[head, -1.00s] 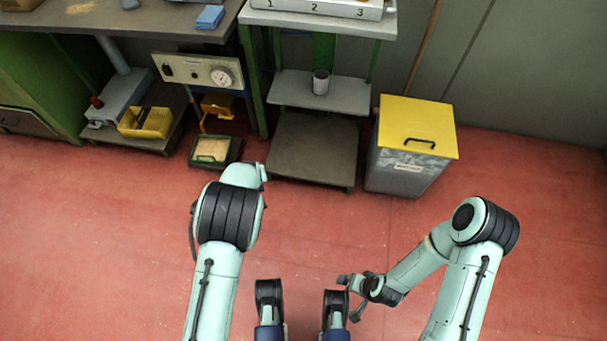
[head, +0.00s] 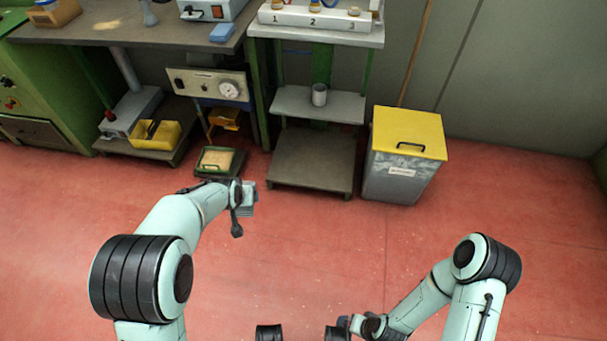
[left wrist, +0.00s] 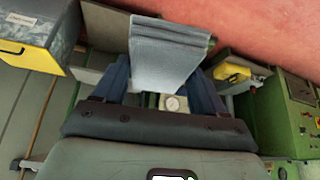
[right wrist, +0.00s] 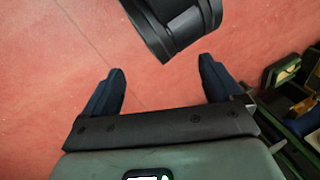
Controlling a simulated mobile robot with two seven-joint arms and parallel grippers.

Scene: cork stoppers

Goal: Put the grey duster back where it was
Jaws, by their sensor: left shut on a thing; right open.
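The grey duster (left wrist: 168,55) is a folded cloth with a ribbed end, gripped between the two fingers of my left gripper (left wrist: 160,78) in the left wrist view. In the head view, the duster (head: 248,208) hangs at my left gripper (head: 243,194), above the red floor and just in front of the low shelf stand. The left fingertips are partly hidden by the cloth. My right gripper (right wrist: 160,70) is open and empty over the red floor in the right wrist view, with a dark part of my own body beyond it.
The workbench (head: 110,30) holds a blue block (head: 223,32). Right of it stand the shelf stand (head: 290,105) with a grey cup (head: 319,95) and the yellow-lidded bin (head: 405,160). A tray of crumbs (head: 215,160) is near the left arm. The front floor is clear.

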